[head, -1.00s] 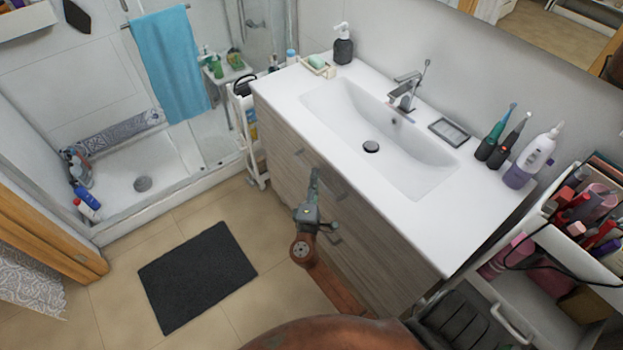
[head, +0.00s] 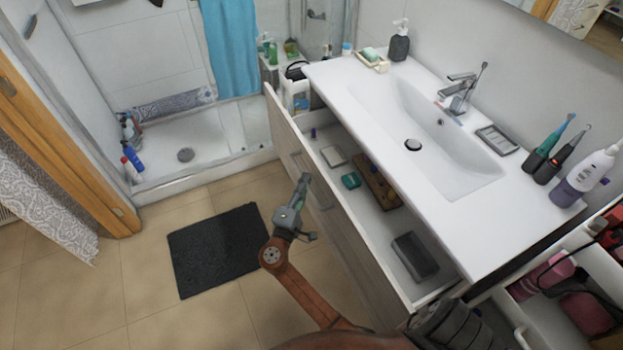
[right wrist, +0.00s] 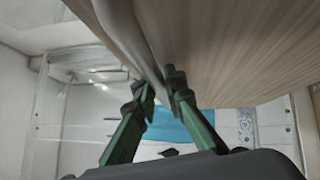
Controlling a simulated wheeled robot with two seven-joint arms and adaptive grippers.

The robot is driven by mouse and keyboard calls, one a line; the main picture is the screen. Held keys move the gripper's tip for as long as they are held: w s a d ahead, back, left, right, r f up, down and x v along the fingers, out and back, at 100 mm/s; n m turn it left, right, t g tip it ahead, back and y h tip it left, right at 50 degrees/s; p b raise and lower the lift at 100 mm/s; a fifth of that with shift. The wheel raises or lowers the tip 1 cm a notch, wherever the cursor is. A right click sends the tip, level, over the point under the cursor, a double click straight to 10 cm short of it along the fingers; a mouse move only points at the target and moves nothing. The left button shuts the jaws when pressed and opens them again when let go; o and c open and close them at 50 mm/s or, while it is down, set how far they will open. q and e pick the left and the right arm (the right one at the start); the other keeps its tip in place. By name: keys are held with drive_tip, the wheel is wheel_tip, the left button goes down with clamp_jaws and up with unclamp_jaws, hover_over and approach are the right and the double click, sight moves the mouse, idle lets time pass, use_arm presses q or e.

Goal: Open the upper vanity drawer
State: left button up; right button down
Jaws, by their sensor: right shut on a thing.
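The upper vanity drawer (head: 345,220) has a wood-grain front and stands pulled well out from under the white sink top (head: 500,205). Its inside shows a small white box (head: 334,156), a teal box (head: 351,180), a brown wooden case (head: 377,185) and a dark grey case (head: 414,257). My right gripper (head: 304,183) is at the outer face of the drawer front. In the right wrist view its green fingers (right wrist: 167,90) are closed on a smooth grey bar, the drawer handle (right wrist: 145,45). The left gripper is not in view.
A black mat (head: 228,250) lies on clear tiled floor left of my right arm. The shower tray (head: 205,150) is behind it. An open cart drawer with cosmetics (head: 575,300) stands at the right. Toothbrushes and bottles stand on the sink top.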

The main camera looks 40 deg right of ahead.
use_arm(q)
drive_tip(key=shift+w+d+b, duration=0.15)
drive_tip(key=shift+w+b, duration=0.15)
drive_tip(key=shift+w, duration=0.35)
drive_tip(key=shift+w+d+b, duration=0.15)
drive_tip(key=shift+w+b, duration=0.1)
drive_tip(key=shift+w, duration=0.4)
use_arm(e)
drive_tip(key=shift+w+a+f, duration=0.1)
drive_tip(key=shift+w+a, duration=0.05)
drive_tip(key=shift+a, duration=0.75)
drive_tip(key=shift+w+a, duration=0.2)
drive_tip(key=shift+a, duration=0.7)
drive_tip(key=shift+w+a+f, duration=0.1)
drive_tip(key=shift+w+a, duration=0.05)
drive_tip(key=shift+a, duration=0.75)
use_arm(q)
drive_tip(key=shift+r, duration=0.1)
use_arm(e)
drive_tip(key=shift+r, duration=0.1)
